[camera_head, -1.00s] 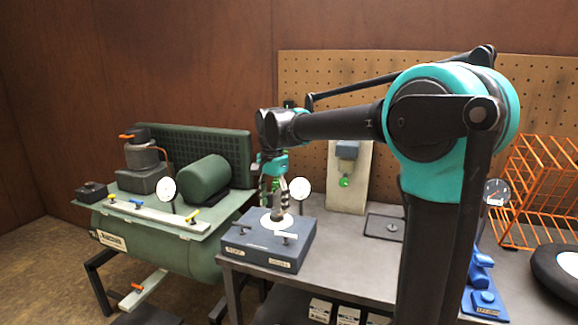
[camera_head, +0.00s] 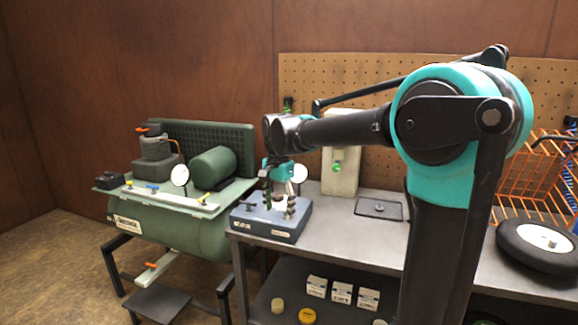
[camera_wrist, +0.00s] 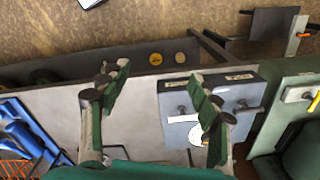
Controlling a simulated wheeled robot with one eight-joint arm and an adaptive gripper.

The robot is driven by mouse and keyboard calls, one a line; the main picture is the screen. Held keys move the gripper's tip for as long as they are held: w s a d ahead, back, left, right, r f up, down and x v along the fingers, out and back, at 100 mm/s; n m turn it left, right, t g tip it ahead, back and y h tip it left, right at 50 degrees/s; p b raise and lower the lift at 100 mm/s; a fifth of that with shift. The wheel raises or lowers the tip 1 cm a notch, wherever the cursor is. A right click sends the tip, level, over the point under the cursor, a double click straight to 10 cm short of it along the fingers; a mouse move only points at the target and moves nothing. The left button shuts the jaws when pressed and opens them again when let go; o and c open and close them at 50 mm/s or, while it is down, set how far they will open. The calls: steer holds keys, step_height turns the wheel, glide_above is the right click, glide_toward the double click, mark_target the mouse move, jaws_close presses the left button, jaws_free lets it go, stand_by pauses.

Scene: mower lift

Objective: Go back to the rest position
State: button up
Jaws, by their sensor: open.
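My gripper (camera_head: 281,190) hangs over the blue-grey gauge box (camera_head: 268,233) at the left end of the workbench. It also shows in the wrist view (camera_wrist: 160,92), where its two green-padded fingers stand wide apart with nothing between them. The right finger overlaps the gauge box (camera_wrist: 176,97) in that view; I cannot tell whether it touches. A T-handle (camera_wrist: 188,117) and a round white dial (camera_wrist: 199,134) show on the box top, partly hidden by the finger.
The green compressor (camera_head: 170,237) stands left of the workbench (camera_head: 365,233). A wheel (camera_head: 540,243) and orange wire rack (camera_head: 530,175) are at right. Small boxes (camera_head: 341,292) sit on the lower shelf.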

steer(key=s+d+f+n+t, duration=0.4)
steer(key=s+d+f+n, duration=0.3)
steer(key=s+d+f, duration=1.1)
steer(key=d+f, duration=0.2)
steer(key=d, duration=0.2)
steer(key=shift+s+f+n, duration=0.2)
steer(key=shift+s+n, duration=0.2)
